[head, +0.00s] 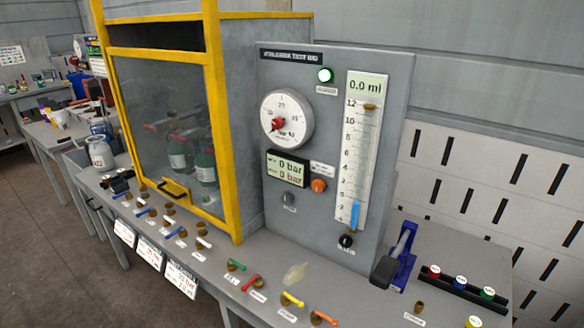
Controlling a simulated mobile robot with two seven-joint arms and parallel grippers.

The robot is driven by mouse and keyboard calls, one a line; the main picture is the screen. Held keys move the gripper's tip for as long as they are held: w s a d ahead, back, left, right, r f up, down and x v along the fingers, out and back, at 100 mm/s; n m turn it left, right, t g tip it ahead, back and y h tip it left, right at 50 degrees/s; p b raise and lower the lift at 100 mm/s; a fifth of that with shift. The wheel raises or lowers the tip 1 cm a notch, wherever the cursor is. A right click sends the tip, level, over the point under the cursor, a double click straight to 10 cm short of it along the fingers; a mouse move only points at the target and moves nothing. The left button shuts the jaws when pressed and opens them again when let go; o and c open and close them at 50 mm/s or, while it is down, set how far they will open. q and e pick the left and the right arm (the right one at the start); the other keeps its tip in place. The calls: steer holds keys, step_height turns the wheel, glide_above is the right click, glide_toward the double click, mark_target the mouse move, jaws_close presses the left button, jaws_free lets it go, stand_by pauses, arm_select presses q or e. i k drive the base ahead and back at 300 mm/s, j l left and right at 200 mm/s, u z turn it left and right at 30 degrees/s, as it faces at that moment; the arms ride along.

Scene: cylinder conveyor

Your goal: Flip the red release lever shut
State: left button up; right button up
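A red lever (250,281) sits on a brass valve at the front of the grey bench, below the test rig panel. Its handle slants from upper right to lower left, across the direction of the neighbouring levers. A green lever (236,265) is just left of it, and a yellow lever (292,299) and an orange lever (323,317) are to its right. The small labels beside them are too small to read. Neither of my grippers is in view.
A grey panel (395,95) with a dial gauge (286,119) and a scale tube stands behind the levers. A yellow-framed cabinet (227,160) with cylinders is at left. A blue tool (404,259) and a black rack (447,287) of coloured caps are at right.

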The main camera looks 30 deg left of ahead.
mark_target(257, 277)
steer(key=u, duration=1.25)
